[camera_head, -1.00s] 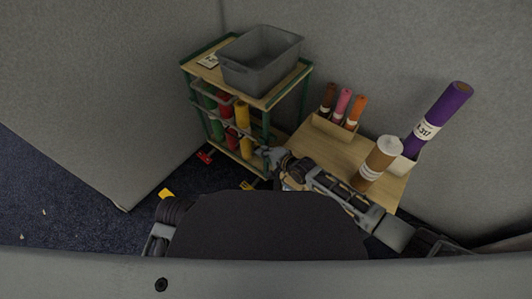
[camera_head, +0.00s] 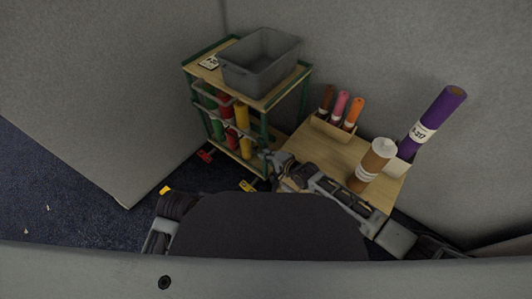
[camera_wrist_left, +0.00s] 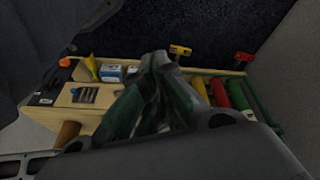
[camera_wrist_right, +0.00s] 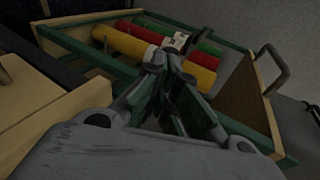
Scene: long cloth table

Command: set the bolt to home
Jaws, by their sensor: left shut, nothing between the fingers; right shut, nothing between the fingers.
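Several cloth bolts are in view, and I cannot tell which one is meant. In the head view a green bolt (camera_head: 214,118), a red bolt (camera_head: 226,118) and a yellow bolt (camera_head: 243,128) stand in the cart (camera_head: 264,140). A tan bolt (camera_head: 372,164) stands on the wooden table (camera_head: 330,153), and a purple bolt (camera_head: 434,124) leans in a holder at its right end. My right gripper (camera_head: 268,157) is shut and empty beside the cart; in the right wrist view its fingertips (camera_wrist_right: 165,62) overlap the yellow bolt (camera_wrist_right: 128,43). My left gripper (camera_wrist_left: 160,62) is shut and empty, hidden in the head view.
A grey bin (camera_head: 262,62) and a small label card (camera_head: 209,62) sit on the cart's top. A small box (camera_head: 333,129) holds brown, pink and orange rolls. A red tag (camera_head: 205,156) and a yellow tag (camera_head: 248,185) show low by the cart. Grey walls close in behind.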

